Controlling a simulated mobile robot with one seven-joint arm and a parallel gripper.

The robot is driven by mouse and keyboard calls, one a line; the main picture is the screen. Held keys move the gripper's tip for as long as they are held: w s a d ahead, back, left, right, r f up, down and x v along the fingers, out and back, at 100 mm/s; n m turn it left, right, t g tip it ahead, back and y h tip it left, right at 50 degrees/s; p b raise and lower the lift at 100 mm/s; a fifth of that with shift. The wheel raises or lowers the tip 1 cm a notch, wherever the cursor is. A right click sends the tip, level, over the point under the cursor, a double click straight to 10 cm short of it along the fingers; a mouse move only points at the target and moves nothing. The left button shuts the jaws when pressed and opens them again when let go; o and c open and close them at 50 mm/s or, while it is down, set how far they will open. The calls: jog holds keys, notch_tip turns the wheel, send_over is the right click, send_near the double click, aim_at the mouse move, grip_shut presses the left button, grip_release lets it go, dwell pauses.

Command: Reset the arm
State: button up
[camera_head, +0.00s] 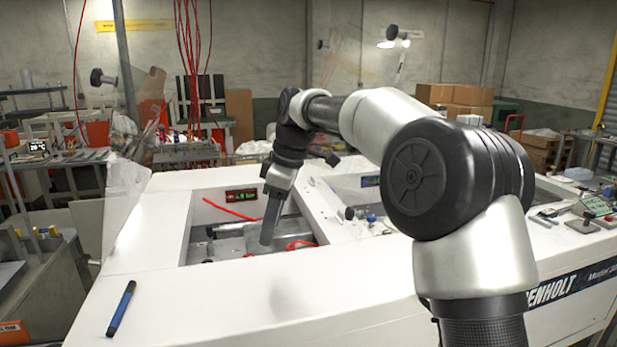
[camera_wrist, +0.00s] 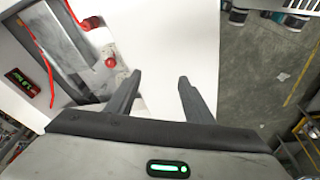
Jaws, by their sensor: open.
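My gripper (camera_head: 271,218) hangs from my bent arm over the white machine's recessed bay in the head view, its fingers pointing down. In the wrist view my gripper (camera_wrist: 155,88) has its two dark fingers apart, with nothing between them. Behind the fingers is the white machine top (camera_wrist: 178,40), next to the bay's edge. The head view shows the fingers only edge-on, so their height over the bay is hard to tell.
Small knobs and tools lie to the right. Cardboard boxes (camera_head: 455,97) stand at the back.

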jog(key=s+d+r+m+t+h, duration=0.2)
jog(key=s+d+m, duration=0.4)
jog(key=s+d, duration=0.4)
jog(key=s+d+r+m+t+h, duration=0.1)
jog(key=s+d+m+t, duration=0.1)
jog(key=s+d+m, duration=0.75)
jog(key=s+d+f+m, duration=0.1)
jog(key=s+f, duration=0.4)
jog(key=s, duration=0.6)
jog(key=shift+d+f+t, duration=0.15)
jog(key=shift+d+t, duration=0.25)
jog(key=shift+d, duration=0.25)
dwell(4.3)
